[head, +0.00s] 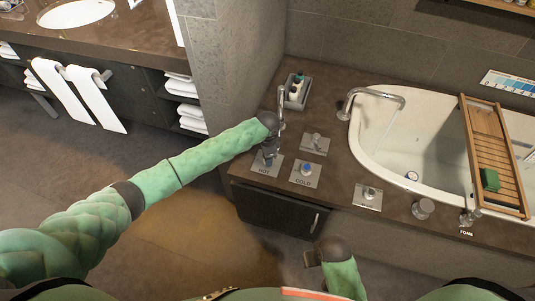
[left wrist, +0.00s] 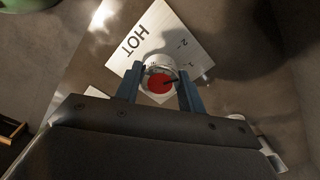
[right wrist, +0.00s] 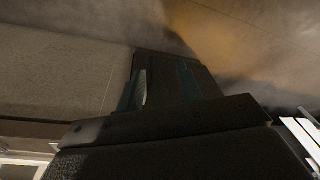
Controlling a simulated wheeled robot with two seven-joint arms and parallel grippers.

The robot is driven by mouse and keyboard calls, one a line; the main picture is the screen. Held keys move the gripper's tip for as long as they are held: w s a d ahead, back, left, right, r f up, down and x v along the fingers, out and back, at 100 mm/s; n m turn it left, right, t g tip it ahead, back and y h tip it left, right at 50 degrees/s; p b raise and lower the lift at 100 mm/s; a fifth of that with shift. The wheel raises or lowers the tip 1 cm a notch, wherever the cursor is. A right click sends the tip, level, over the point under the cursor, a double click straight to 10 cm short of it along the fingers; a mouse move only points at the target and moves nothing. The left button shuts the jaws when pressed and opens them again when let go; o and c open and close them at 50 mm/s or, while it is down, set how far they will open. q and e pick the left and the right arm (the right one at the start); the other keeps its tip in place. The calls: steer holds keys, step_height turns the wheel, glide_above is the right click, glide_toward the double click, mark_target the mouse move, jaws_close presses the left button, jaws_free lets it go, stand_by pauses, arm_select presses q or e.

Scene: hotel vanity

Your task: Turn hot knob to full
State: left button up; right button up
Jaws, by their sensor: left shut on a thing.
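The hot knob has a red cap and shows in the left wrist view (left wrist: 160,84) between my left gripper's fingers, on a white plate (left wrist: 150,45) marked HOT with numbers. A dark pointer mark lies across the red cap. My left gripper (left wrist: 160,88) is shut on the hot knob from above. In the head view, my left gripper (head: 269,155) covers most of the knob, and the HOT plate (head: 262,170) shows around it. My right gripper (head: 312,257) is low in front of the counter, and its fingers look apart and empty in the right wrist view (right wrist: 163,82).
The blue-capped cold knob (head: 306,169) stands just right of the hot one. A spout (head: 281,105), a bottle tray (head: 295,92) and another plate with a control (head: 316,144) are close behind. The bathtub (head: 365,140) with a wooden caddy (head: 495,155) is at the right.

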arm_select(q)
steer(key=n+p, duration=0.4)
steer(key=shift+r+n+p, duration=0.15)
steer(key=shift+n+p, duration=0.15)
steer(key=shift+n, duration=0.3)
arm_select(e)
steer(key=s+d+f, duration=0.1)
steer(key=f, duration=0.9)
steer(key=s+d+f, duration=0.1)
steer(key=s+f, duration=0.1)
steer(key=f, duration=0.8)
steer(key=shift+d, duration=0.25)
steer(key=shift+s+f, duration=0.1)
arm_select(q)
steer(key=o, duration=1)
steer(key=shift+r+b, duration=0.8)
steer(key=shift+r, duration=3)
arm_select(e)
steer(key=shift+w+a+r, duration=0.2)
steer(key=shift+r, duration=0.75)
steer(key=shift+w+a+r, duration=0.2)
steer(key=shift+r, duration=0.75)
steer(key=shift+w+a+r, duration=0.2)
steer(key=shift+r, duration=0.75)
